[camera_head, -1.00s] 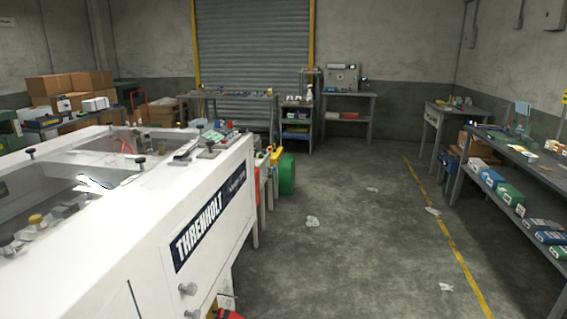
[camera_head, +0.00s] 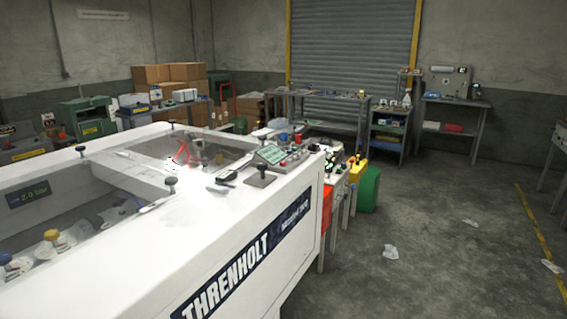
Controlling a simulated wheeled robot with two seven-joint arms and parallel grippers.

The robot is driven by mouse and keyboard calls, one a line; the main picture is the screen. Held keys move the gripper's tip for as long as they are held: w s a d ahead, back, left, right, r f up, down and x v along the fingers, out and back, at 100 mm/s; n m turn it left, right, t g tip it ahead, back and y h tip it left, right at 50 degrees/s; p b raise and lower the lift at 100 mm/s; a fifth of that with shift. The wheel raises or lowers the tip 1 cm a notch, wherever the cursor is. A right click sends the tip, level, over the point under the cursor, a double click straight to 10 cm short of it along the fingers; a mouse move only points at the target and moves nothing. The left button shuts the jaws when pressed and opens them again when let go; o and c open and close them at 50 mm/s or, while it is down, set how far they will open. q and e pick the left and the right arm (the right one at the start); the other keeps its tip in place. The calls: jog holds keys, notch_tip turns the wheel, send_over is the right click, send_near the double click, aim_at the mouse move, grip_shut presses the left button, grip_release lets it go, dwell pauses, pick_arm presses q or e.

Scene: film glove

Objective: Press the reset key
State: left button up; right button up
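A white machine (camera_head: 230,215) with a THRENHOLT label fills the left and lower part of the head view. A small control panel with a greenish display (camera_head: 270,155) and several buttons (camera_head: 292,158) sits on its far right corner. I cannot tell which button is the reset key. A second group of knobs or buttons (camera_head: 335,166) is just beyond the machine's right end. Neither of my grippers is in view.
Open concrete floor (camera_head: 420,230) lies right of the machine, with scraps of litter (camera_head: 390,252) and a yellow line (camera_head: 540,240). A green bin (camera_head: 369,189) stands by the machine's far end. Workbenches (camera_head: 450,105) line the back wall beside a roller shutter (camera_head: 350,50).

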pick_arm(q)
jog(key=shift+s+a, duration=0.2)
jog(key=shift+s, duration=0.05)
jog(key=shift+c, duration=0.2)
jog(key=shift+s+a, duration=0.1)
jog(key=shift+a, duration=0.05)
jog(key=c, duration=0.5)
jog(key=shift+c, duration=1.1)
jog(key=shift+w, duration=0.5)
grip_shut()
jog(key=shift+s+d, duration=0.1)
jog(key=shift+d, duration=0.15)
